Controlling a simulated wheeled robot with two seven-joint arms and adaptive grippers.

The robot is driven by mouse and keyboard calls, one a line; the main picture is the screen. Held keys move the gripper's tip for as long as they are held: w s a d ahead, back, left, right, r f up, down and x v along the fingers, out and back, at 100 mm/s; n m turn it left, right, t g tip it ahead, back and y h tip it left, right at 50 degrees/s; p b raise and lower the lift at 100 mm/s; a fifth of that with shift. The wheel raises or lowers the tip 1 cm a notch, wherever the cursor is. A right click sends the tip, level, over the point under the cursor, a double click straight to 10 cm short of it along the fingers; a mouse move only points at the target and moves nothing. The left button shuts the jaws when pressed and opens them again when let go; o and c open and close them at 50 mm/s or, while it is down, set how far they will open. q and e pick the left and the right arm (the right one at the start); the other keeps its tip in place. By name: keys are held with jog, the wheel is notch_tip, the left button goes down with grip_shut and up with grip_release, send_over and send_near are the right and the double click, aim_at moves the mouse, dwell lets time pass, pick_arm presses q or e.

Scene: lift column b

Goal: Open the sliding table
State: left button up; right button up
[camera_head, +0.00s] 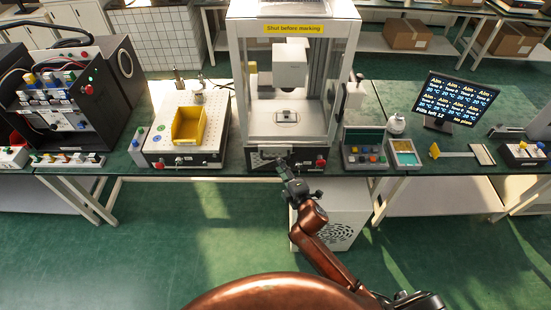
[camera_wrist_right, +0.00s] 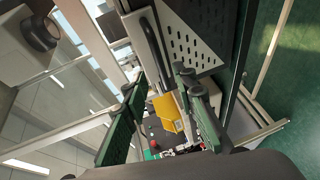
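A glazed white cabinet (camera_head: 238,80) labelled "Shut before marking" stands on the bench, with a small grey block on its floor inside. Its dark front panel (camera_head: 309,152) has a red button at the right. My right gripper (camera_head: 282,168) is in front of this panel, near its middle; contact cannot be told. In the right wrist view the right gripper (camera_wrist_right: 160,84) has its green-padded fingers apart, with nothing clearly held. Which part is the sliding table is not clear. My left gripper is out of view.
A yellow bin (camera_head: 187,126) sits on a white-topped unit to the left. A button box (camera_head: 365,158), a tray (camera_head: 404,153) and a monitor (camera_head: 447,102) stand to the right. A white vented case (camera_head: 340,205) is below the bench. The green floor in front is mostly clear.

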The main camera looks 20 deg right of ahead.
jog(key=x, duration=0.6)
jog(key=shift+c, duration=0.2)
grip_shut()
jog(key=shift+f, duration=0.1)
dwell(0.4)
